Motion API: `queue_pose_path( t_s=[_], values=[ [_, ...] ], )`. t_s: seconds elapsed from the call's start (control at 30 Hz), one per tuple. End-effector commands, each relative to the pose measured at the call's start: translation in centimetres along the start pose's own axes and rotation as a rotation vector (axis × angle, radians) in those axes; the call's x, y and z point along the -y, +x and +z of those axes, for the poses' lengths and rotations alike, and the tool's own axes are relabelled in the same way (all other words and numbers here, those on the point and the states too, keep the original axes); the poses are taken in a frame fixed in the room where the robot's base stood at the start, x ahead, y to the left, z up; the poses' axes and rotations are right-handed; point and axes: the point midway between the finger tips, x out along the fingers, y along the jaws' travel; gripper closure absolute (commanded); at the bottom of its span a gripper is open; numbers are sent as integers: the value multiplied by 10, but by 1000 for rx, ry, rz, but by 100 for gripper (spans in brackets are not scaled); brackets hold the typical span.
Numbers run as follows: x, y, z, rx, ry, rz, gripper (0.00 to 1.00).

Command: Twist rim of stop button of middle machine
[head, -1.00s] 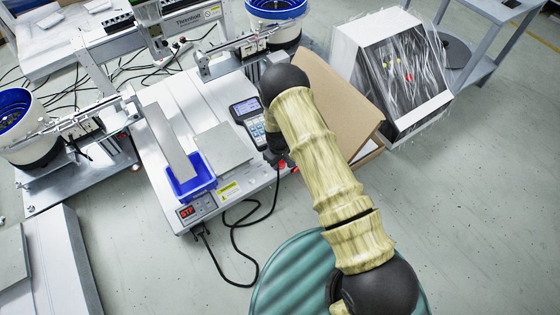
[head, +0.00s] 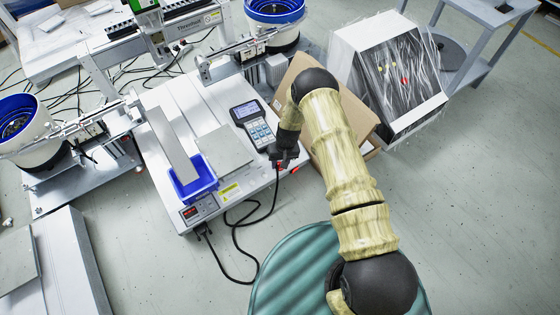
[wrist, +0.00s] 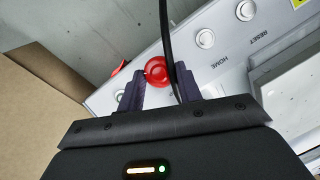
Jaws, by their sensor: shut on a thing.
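The middle machine (head: 180,125) is a white benchtop unit with a keypad pendant (head: 253,122) on top. Its red round stop button (wrist: 157,70) shows in the wrist view on the front panel, between my two dark fingers. My gripper (wrist: 158,84) is shut on the button's rim, one finger on each side. In the head view my gripper (head: 285,157) is at the machine's front right corner, where it mostly hides the button. White HOME (wrist: 205,38) and RESET (wrist: 246,10) buttons sit to the right on the same panel.
A black cable (wrist: 166,30) passes close by the right finger. Another red part (wrist: 118,78) is left of the button. A blue bin (head: 192,180) stands on the machine. A cardboard box (head: 360,120) and a plastic-wrapped cabinet (head: 395,70) are to the right.

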Motion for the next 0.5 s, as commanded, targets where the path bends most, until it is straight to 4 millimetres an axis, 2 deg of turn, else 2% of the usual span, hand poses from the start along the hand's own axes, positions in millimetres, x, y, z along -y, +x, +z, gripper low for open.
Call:
queue_pose_path(
  t_s=[0.5],
  values=[
    [0,1,0,-2,50,-19,88]
  ],
)
